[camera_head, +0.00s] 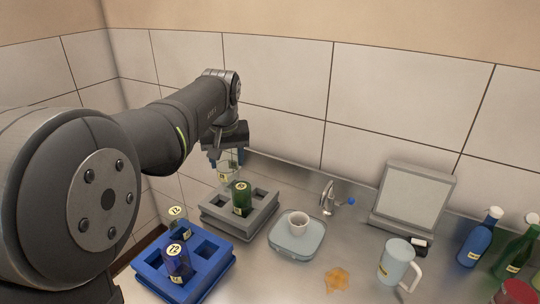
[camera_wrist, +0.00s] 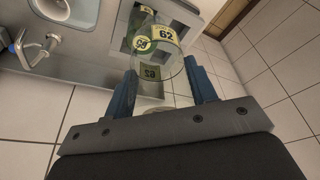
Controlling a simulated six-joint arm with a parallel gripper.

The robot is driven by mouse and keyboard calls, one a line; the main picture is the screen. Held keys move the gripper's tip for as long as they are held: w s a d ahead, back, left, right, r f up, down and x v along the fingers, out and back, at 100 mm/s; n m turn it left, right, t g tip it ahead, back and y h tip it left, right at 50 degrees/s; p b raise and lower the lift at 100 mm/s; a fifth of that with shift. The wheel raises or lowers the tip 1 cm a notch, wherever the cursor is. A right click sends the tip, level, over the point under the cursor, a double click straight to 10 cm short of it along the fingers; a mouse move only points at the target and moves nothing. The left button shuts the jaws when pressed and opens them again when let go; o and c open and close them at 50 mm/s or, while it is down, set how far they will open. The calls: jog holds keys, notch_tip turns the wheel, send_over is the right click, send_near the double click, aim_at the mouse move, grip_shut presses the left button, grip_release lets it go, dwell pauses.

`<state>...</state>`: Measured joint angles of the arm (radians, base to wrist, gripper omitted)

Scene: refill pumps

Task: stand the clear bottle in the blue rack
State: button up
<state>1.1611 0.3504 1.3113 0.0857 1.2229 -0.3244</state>
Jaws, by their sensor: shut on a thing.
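My gripper (camera_head: 228,150) is shut on a clear bottle (camera_head: 226,172) over the back of the grey rack (camera_head: 262,222). In the wrist view the clear bottle (camera_wrist: 166,34) with a yellow label reading 62 sits between the blue fingers of my gripper (camera_wrist: 162,66). I cannot tell whether its base is still inside a slot. The blue rack (camera_head: 211,278) stands at the front left, left of and nearer than the grey rack.
A green bottle (camera_head: 241,198) stands in the grey rack, close to the held bottle. A tray (camera_head: 291,246) with a white cup, a tap (camera_head: 327,198), an orange spill (camera_head: 336,279) and a mug (camera_head: 396,262) lie to the right. The tiled wall is close behind.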

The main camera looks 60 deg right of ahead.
jog(key=w+a+f+n, duration=0.25)
jog(key=w+a, duration=0.25)
jog(key=w, duration=0.3)
jog(key=w+a+f+n, duration=0.1)
jog(key=w+a+f, duration=0.2)
jog(key=w+a, duration=0.35)
jog(key=s+a+f, duration=0.4)
jog(key=s+a, duration=0.1)
jog(key=a, duration=0.5)
jog(key=shift+s+f+t, duration=0.2)
jog(key=shift+s+t, duration=0.1)
jog(key=shift+f, duration=0.1)
jog(key=shift+f, duration=1.3)
jog(key=shift+f+y, duration=0.15)
jog(key=shift+y, duration=0.15)
jog(key=shift+f, duration=0.65)
jog(key=shift+f, duration=0.65)
